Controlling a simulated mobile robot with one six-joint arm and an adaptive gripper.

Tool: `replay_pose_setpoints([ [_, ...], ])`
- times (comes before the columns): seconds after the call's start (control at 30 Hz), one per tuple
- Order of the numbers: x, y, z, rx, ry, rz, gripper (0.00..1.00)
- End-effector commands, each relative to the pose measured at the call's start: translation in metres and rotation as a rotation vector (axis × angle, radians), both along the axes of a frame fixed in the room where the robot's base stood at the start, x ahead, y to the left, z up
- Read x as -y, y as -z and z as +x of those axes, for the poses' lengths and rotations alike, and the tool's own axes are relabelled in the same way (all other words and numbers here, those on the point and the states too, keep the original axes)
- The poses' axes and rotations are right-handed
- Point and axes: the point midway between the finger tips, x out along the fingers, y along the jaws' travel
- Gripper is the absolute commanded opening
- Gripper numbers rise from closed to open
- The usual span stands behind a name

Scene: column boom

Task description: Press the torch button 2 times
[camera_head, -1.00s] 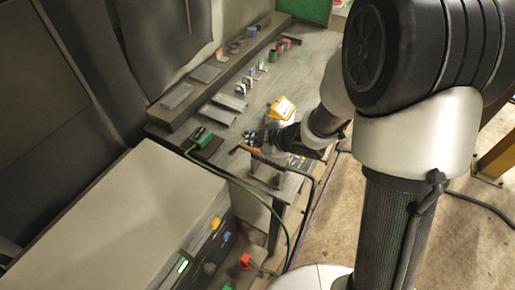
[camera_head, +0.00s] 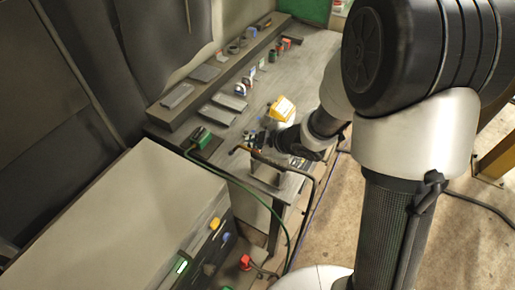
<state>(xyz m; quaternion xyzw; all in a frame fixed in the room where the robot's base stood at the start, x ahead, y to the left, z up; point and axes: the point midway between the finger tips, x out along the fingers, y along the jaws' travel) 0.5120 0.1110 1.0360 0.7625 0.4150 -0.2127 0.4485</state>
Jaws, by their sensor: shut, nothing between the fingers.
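My gripper (camera_head: 259,141) is small and dark at the end of my arm, over the near part of the grey workbench (camera_head: 222,118). It looks shut and empty. I cannot clearly make out the torch or its button. A bent dark tube with an orange-brown end (camera_head: 238,150) runs just in front of my gripper and is partly covered by it. I cannot tell whether this tube is the torch, or whether my fingertips touch anything.
A yellow object (camera_head: 282,109) stands close behind my wrist. A green box (camera_head: 200,134) with a green cable is left of my gripper. A raised shelf (camera_head: 205,85) holds small items.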

Motion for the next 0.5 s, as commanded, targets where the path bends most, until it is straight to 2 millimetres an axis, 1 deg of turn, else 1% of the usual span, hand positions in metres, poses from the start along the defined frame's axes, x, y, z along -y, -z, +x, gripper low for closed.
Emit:
replay_pose_setpoints([
  [0.5,0.0,0.0069,0.0,0.0,0.0,0.0,0.0],
])
